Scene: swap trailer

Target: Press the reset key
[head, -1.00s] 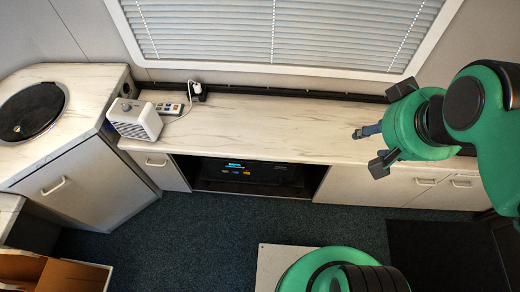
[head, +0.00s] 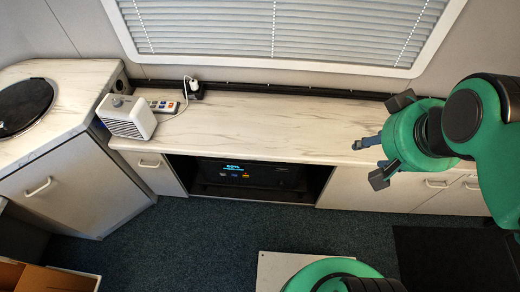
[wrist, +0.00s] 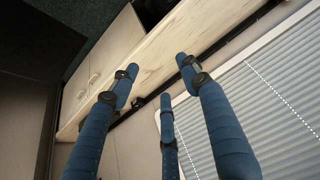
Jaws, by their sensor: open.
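A dark device (head: 250,174) with a small lit display and several coloured keys on its front sits in the open recess under the counter, in the head view. The keys are too small to read, so I cannot tell which is the reset key. My gripper (head: 370,142) is over the right part of the counter, well to the right of the device and higher up. Its blue fingers show spread and empty in the wrist view (wrist: 158,82). The device does not show clearly in the wrist view.
A white speaker-like box (head: 127,116) and a power strip (head: 163,106) with a plugged white adapter (head: 193,88) stand at the counter's left. The counter's middle (head: 270,120) is clear. An open cardboard box (head: 48,278) is at lower left. The carpet (head: 190,225) before the recess is free.

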